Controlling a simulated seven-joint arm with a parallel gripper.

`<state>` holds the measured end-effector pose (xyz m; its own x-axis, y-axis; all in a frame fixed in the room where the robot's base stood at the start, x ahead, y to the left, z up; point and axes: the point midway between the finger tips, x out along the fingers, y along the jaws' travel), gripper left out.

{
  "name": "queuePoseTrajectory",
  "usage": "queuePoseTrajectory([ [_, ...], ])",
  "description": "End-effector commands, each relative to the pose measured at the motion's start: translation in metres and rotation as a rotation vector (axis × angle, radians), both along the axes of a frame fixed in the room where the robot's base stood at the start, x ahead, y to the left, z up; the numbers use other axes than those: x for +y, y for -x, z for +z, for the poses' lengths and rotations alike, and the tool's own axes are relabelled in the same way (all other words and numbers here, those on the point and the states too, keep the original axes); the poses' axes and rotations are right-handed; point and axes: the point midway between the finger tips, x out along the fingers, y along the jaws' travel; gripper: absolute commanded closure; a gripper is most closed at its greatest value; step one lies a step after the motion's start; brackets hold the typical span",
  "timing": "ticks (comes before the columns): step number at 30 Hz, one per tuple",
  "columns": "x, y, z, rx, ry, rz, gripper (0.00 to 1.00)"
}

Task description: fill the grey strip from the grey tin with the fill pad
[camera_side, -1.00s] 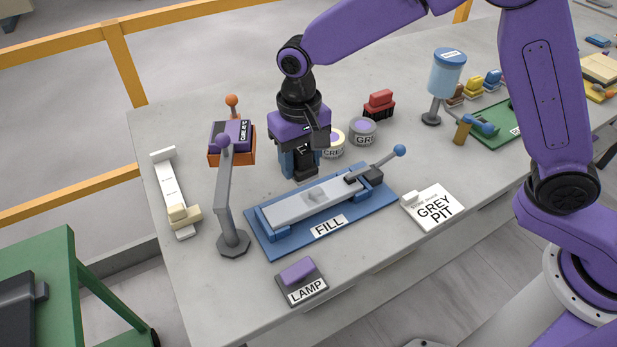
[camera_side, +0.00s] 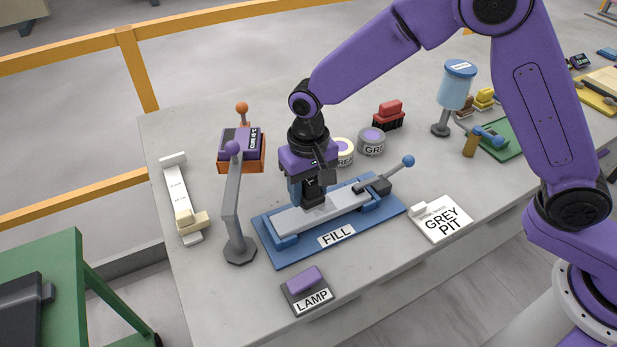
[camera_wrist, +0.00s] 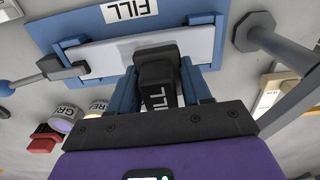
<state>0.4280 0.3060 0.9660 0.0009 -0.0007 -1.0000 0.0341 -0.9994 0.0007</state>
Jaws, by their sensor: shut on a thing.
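My gripper (camera_side: 312,203) is shut on the fill pad, a black block (camera_wrist: 158,78) with white lettering, between its blue fingers. The grey strip (camera_side: 287,223) lies clamped in the blue FILL fixture (camera_side: 283,255). The pad is at the strip's middle, at or just above its surface; I cannot tell whether they touch. The strip also shows in the wrist view (camera_wrist: 110,57), partly covered by the pad. The spot under the pad is hidden. The grey tin (camera_side: 372,141), with a purple-grey top, stands behind the fixture, right of the cream tin (camera_side: 343,151).
The fixture's blue-knobbed lever (camera_side: 407,161) sticks up at the right. A grey lamp post (camera_side: 233,205) stands close on the left. The GREY PIT card (camera_side: 441,219) and LAMP switch (camera_side: 307,291) lie in front. A red block (camera_side: 389,112) stands behind the tins.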

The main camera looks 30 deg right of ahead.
Motion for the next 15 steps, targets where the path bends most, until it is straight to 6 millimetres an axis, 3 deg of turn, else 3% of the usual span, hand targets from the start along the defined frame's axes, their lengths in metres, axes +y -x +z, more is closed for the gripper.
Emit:
queuePoseTrajectory([
  [11, -0.001, 0.0, -0.043, 0.003, 0.003, -0.001, 0.76],
  [12, -0.006, -0.001, -0.038, -0.001, 0.0, -0.002, 0.8],
  [15, -0.016, -0.001, -0.039, 0.0, 0.0, -0.002, 0.8],
])
